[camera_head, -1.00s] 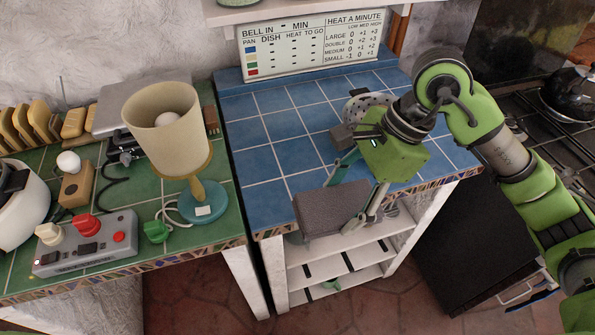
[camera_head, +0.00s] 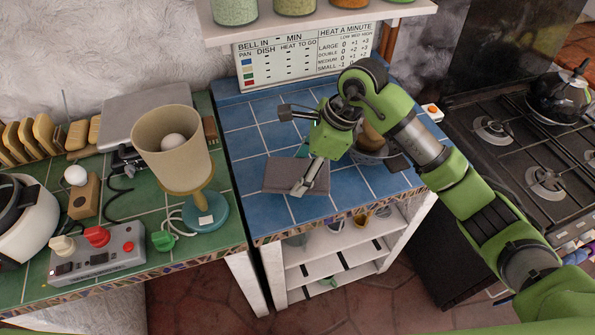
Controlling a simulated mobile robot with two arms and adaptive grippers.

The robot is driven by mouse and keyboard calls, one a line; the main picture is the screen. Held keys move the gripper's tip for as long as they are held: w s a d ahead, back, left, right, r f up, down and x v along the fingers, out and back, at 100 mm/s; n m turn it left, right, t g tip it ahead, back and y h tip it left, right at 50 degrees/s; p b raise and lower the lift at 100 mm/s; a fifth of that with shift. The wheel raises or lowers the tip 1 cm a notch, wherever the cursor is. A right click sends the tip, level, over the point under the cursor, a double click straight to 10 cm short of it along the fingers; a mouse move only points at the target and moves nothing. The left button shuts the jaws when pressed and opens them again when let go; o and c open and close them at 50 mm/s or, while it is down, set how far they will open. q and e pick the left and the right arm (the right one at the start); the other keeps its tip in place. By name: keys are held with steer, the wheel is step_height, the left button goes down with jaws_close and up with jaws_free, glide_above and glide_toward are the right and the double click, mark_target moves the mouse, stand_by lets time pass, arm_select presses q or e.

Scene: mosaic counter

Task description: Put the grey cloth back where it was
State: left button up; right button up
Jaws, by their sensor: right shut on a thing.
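The grey cloth (camera_head: 282,176) is a flat, dark grey rectangle over the blue tiled counter (camera_head: 253,222), left of its middle. My right gripper (camera_head: 304,184) reaches in from the right and is shut on the cloth's right part, with one finger over its top. I cannot tell whether the cloth touches the tiles or is held just above them. My left gripper is not in view.
A beige lamp (camera_head: 171,147) stands on the green counter at left, close to the blue one. A glass bowl (camera_head: 368,150) is partly hidden behind my right arm. A sign (camera_head: 303,57) stands at the back. Front blue tiles are clear.

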mark_target(301, 165)
steer(key=shift+w+a+f, duration=0.2)
steer(key=shift+w+f, duration=0.2)
steer(key=shift+f, duration=0.1)
steer(key=shift+w+a+f, duration=0.15)
steer(key=shift+w+f, duration=0.25)
steer(key=shift+f, duration=0.1)
steer(key=shift+w+f+p, duration=0.1)
steer(key=shift+f+p, duration=0.25)
steer(key=shift+p, duration=0.25)
step_height(301, 165, down, 3)
steer(key=shift+r+p, duration=0.2)
steer(key=shift+p, duration=0.4)
steer(key=shift+f, duration=0.1)
steer(key=shift+f+b, duration=0.2)
steer(key=shift+b, duration=0.1)
steer(key=o, duration=1)
steer(key=shift+r, duration=0.1)
steer(key=shift+r, duration=0.1)
